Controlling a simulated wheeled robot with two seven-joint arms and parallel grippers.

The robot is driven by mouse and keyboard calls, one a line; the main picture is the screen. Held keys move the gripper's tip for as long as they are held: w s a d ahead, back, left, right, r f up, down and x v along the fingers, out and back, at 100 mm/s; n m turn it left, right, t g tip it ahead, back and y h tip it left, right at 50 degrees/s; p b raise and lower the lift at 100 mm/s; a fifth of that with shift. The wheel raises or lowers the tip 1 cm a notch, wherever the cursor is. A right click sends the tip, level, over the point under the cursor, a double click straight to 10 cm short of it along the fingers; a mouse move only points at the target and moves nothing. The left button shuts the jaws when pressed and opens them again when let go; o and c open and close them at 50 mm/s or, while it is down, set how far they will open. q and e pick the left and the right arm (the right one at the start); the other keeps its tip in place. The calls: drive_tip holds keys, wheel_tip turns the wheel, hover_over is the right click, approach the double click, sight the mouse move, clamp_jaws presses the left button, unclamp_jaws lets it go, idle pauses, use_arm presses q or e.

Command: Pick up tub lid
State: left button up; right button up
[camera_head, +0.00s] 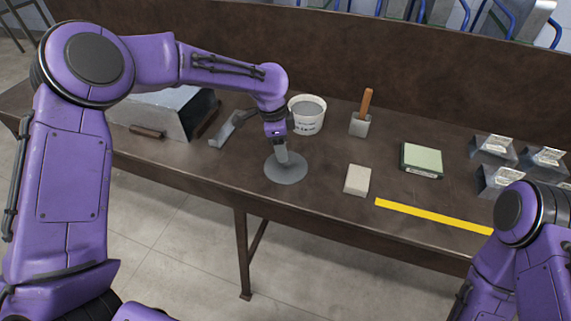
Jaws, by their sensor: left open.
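The tub lid (287,173) is a flat grey disc lying on the brown workbench (230,172) near its front edge. My left gripper (282,157) points down over the lid's upper part, with its tips at or just above the surface; I cannot tell if they touch it. Its jaws are open, though the gap between them is hard to see. A white tub (307,115) with grey contents stands open just behind the lid. My right arm shows at the lower right, but its gripper is out of view.
A wood-handled tool (362,115), a beige block (357,180), a green-topped block (421,160) and a yellow strip (432,216) lie to the right. Several metal pieces (493,150) stand farther right. A grey metal bracket (231,128) and a large sheet-metal piece (165,107) are left.

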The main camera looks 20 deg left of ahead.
sight(286, 164)
use_arm(q)
drive_tip(key=f, duration=0.3)
drive_tip(key=w+d+f+p, duration=0.1)
drive_tip(key=f, duration=0.1)
drive_tip(key=shift+f, duration=0.25)
drive_tip(key=shift+s, duration=0.1)
clamp_jaws()
